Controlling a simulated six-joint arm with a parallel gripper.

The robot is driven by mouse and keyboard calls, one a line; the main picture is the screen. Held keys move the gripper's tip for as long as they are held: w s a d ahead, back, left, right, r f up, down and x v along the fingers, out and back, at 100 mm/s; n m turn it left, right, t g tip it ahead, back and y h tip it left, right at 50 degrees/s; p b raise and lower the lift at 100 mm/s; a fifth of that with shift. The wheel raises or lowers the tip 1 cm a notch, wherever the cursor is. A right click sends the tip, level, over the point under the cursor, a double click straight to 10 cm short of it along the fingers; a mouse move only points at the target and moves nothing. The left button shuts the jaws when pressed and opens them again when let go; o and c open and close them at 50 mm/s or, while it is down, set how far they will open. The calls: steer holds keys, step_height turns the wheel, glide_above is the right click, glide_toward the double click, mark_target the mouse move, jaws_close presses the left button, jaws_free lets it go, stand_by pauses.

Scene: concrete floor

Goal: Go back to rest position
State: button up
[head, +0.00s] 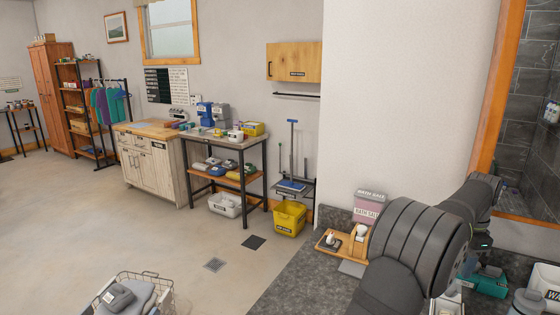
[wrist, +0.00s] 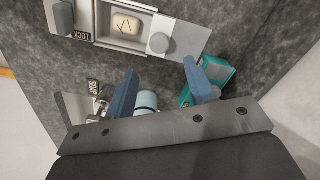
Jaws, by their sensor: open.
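My gripper (wrist: 160,68) is open in the wrist view, its two blue fingers spread apart over the dark grey counter (wrist: 260,45). A pale blue and white round thing (wrist: 147,100) shows between the fingers, near the gripper's base plate. I cannot tell how far below the fingers it lies. Nothing is clamped between the fingertips. In the head view my arm reaches over the counter at the right, and the fingers are hidden.
A grey latch box (wrist: 120,32) with a soap-like bar and a teal item (wrist: 217,70) lie near my fingers. A wooden tray (head: 329,246) and a pink bath salt box (head: 367,207) stand beside my arm. A wire basket (head: 130,285) stands at the front. The floor's middle is open.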

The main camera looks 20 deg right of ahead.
step_height(320, 180, down, 9)
steer(key=shift+f, duration=0.1)
steer(key=shift+s+a, duration=0.1)
steer(key=shift+a, duration=0.05)
stand_by(0.3)
steer(key=shift+r, duration=0.55)
step_height(320, 180, up, 17)
steer(key=shift+f, duration=0.2)
steer(key=shift+f, duration=8.9)
steer(key=shift+s+a+r, duration=0.15)
steer(key=shift+s+a, duration=0.05)
